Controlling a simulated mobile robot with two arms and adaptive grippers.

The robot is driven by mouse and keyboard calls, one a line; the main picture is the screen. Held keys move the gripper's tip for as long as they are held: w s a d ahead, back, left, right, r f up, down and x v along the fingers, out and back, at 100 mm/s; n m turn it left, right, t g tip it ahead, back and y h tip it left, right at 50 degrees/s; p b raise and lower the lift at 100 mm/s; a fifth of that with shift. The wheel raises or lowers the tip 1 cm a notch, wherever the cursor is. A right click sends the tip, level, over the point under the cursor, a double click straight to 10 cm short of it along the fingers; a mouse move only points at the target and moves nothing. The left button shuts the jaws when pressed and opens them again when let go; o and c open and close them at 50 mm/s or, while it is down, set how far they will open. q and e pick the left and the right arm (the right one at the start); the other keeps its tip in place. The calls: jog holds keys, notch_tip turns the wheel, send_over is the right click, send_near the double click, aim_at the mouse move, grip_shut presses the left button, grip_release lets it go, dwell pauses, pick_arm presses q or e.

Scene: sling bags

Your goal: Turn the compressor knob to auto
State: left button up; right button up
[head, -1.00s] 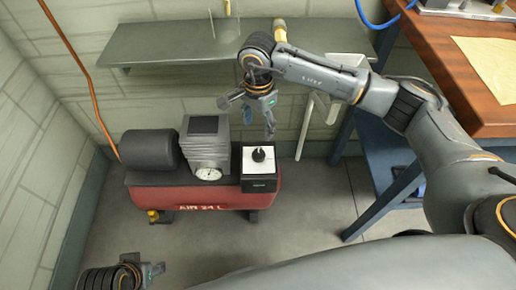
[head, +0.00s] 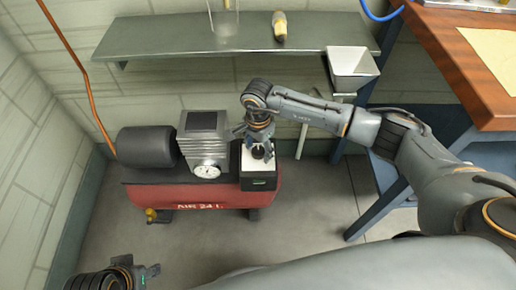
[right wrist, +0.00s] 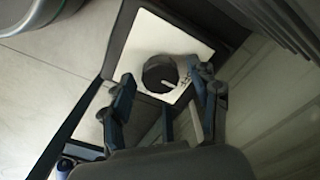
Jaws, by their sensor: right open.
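The red compressor (head: 180,197) stands on the floor against the wall. Its black control box (head: 259,182) is at the right end, with a white top plate. The black round knob (head: 258,152) sits on that plate, partly behind my right gripper. In the right wrist view the knob (right wrist: 160,72) shows a pale pointer line; any labels are too blurred to read. My right gripper (head: 259,150) is over the box, and in the right wrist view its open fingers (right wrist: 165,100) are just short of the knob, one on each side. My left gripper (head: 148,275) shows only partly at the bottom left.
The compressor's black motor (head: 147,147) and grey finned cylinder head with a gauge (head: 206,171) stand left of the box. A grey shelf (head: 180,40) is above. A white bin (head: 352,66) and a workbench (head: 480,60) are at right. The floor in front is clear.

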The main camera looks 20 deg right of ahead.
jog(key=shift+c, duration=0.5)
jog(key=c, duration=1.1)
jog(key=shift+m, duration=0.4)
jog(key=m, duration=0.4)
jog(key=shift+m+p, duration=0.35)
jog(key=shift+m, duration=0.05)
jog(key=m+p, duration=0.1)
jog(key=m, duration=0.3)
jog(key=shift+r+m, duration=0.1)
jog(key=shift+m, duration=0.2)
jog(key=m+p, duration=0.2)
jog(key=m, duration=0.3)
jog(key=shift+w+m, duration=0.1)
jog(key=shift+m, duration=0.3)
pick_arm(q)
jog(key=s+x, duration=0.1)
jog(key=x, duration=0.7)
jog(key=shift+f+g+p, duration=0.3)
jog(key=shift+f, duration=0.1)
pick_arm(e)
jog(key=shift+o, duration=0.2)
jog(key=shift+m, duration=1.1)
pick_arm(q)
jog(key=shift+d, duration=0.15)
